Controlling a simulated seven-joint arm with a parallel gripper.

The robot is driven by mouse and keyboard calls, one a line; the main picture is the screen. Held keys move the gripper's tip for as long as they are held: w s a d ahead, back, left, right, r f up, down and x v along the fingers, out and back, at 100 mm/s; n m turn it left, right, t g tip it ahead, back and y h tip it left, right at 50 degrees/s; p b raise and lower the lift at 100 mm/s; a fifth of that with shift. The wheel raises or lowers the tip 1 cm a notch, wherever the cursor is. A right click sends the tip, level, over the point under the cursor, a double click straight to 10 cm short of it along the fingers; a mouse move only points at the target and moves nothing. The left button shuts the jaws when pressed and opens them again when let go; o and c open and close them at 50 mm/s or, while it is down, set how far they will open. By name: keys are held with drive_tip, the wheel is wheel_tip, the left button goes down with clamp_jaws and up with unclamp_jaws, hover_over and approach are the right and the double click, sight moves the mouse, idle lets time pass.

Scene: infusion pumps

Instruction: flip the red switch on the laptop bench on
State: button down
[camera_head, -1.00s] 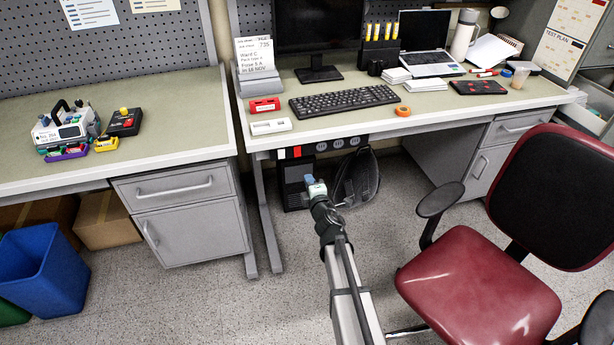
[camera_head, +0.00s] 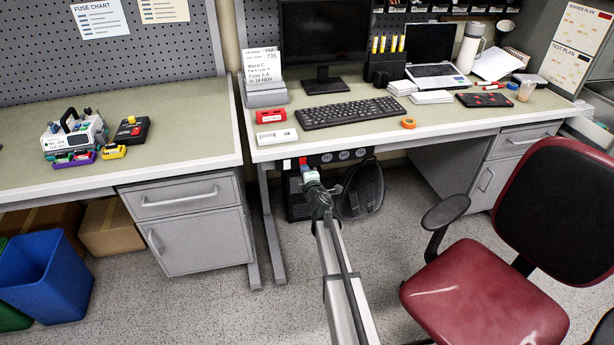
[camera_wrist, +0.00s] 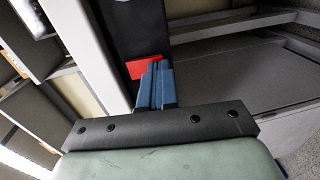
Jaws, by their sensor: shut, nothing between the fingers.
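The red switch (camera_head: 303,160) is at the left end of a black power strip (camera_head: 328,157) under the front edge of the laptop bench (camera_head: 370,133). My gripper (camera_head: 307,172) is just below and in front of it in the head view. In the wrist view the red switch (camera_wrist: 147,66) is right at the tips of the blue fingers (camera_wrist: 156,84), which cover part of it. The fingers are shut with nothing between them. I cannot tell whether they touch the switch, nor which way it is set.
A red chair (camera_head: 480,290) stands to the right of my arm. A drawer unit (camera_head: 190,222) and the left bench are on the left. A black bag (camera_head: 362,190) hangs or stands under the laptop bench, behind my gripper. Open floor lies between.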

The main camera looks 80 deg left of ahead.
drive_tip(key=shift+a+f, duration=0.1)
drive_tip(key=shift+a, duration=0.15)
drive_tip(key=shift+d, duration=0.1)
idle(0.3)
drive_tip(key=d+f, duration=0.1)
drive_tip(key=d, duration=1.3)
drive_tip(key=shift+f, duration=0.35)
